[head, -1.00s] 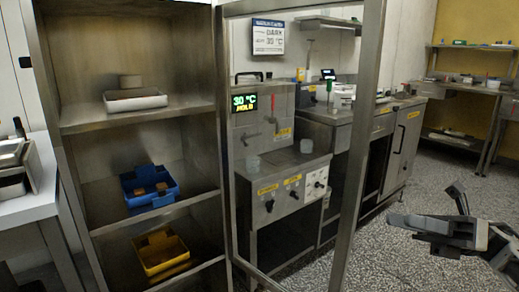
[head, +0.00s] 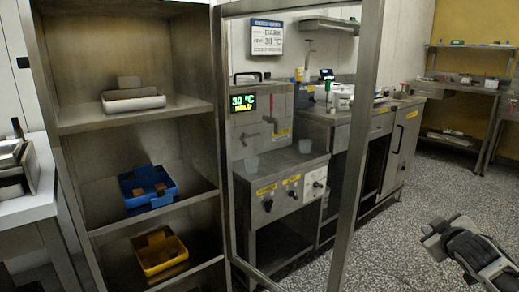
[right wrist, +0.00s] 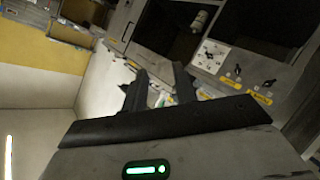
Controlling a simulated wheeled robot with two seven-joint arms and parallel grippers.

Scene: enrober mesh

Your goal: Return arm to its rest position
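My right arm's end with its gripper (head: 440,238) shows at the lower right of the head view, out over the speckled floor and clear of the shelf and machine. In the right wrist view my right gripper (right wrist: 158,88) has its two dark fingers spread apart with nothing between them. The machine and its counters show beyond the fingers, tilted in that view. My left gripper is not in the head view.
A steel shelf rack (head: 135,122) holds a white tray (head: 133,104), a blue bin (head: 150,200) and a yellow bin (head: 160,268). A steel door frame (head: 358,150) stands before the machine (head: 268,200), whose display reads 30 °C. Free floor (head: 400,220) lies right of it.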

